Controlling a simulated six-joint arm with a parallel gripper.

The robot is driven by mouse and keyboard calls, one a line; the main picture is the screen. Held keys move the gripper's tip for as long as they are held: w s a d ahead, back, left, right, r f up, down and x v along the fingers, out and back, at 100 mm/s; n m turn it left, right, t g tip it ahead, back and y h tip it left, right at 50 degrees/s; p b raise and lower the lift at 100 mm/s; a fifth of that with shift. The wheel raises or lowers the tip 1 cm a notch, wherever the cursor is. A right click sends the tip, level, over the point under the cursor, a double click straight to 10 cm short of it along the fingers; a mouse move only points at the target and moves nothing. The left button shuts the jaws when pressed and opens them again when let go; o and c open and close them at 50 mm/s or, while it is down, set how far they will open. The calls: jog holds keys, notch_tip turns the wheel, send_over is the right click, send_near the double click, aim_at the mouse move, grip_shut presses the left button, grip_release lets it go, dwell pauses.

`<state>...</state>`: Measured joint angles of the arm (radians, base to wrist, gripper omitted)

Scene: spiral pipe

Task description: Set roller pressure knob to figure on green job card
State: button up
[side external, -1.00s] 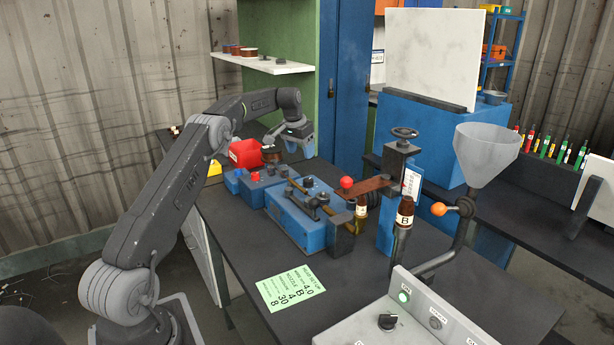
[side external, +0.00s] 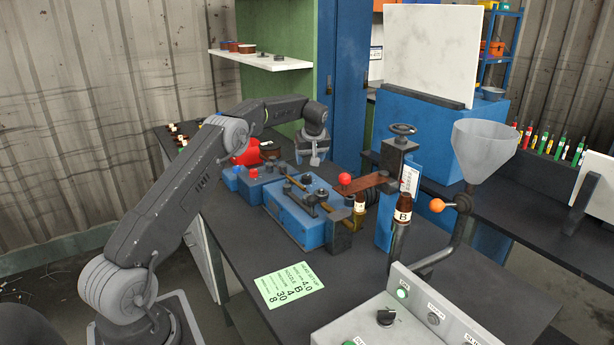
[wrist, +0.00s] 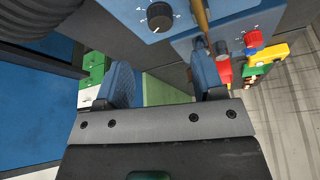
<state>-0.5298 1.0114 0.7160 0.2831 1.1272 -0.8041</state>
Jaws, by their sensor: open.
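The green job card (side external: 288,284) lies on the bench at the front. Its lines are small; I read 4.0, B, 4, 30 and 8, with some labels too small to read. A black knob (wrist: 160,17) with a white pointer and scale marks sits on a blue face at the top of the wrist view. A red knob (wrist: 253,38) is to its right. I cannot read which knob is roller pressure. My gripper (side external: 314,160) is open and empty behind the blue roller unit (side external: 307,214). Its two fingers also show apart in the wrist view (wrist: 163,82), clear of the knobs.
A red bin (side external: 247,155) stands behind the small blue blocks. A post with a handwheel (side external: 403,129), a bottle marked B (side external: 403,212) and a funnel (side external: 483,145) stand at right. A control panel (side external: 415,315) is in front. Bare bench surrounds the card.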

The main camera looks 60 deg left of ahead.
aim_at(306, 176)
jog(key=x, duration=0.9)
jog(key=shift+f, duration=0.15)
jog(key=c, duration=0.9)
jog(key=shift+m, duration=0.4)
jog(key=m+t, duration=0.1)
jog(key=m, duration=0.2)
jog(key=m+t+h, duration=0.1)
jog(key=m, duration=0.2)
jog(key=shift+s+a+h, duration=0.1)
jog(key=shift+h, duration=0.2)
jog(key=m, duration=0.2)
jog(key=m+t+h, duration=0.1)
jog(key=m, duration=0.1)
jog(key=shift+a+m+h, duration=0.1)
jog(key=shift+m+h, duration=0.7)
jog(key=shift+m, duration=0.8)
